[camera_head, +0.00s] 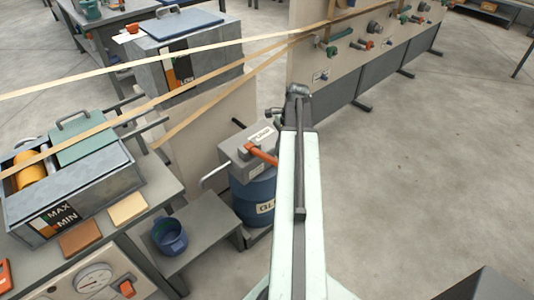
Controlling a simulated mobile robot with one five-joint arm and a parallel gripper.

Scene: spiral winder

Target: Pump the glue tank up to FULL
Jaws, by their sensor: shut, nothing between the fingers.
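A blue drum (257,196) with a partly hidden white label stands in the middle, left of my arm. A grey pump box (240,155) sits on top of it, with an orange handle (263,156) on its right side, close to my arm. A grey tank (199,76) with a blue lid stands at the back left; its gauge (182,72) shows a LOW mark, and a strip crosses its front. My gripper (298,91) is at the far end of my arm, beyond the pump box and apart from the handle. It is shut and empty; its fingertips are hard to make out.
A metal trough (95,205) with a yellow roller and MAX/MIN label stands on the left bench. Pale strips (220,50) run across to an upright panel (345,60) with several tools. A blue pot (169,236) stands on a low shelf.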

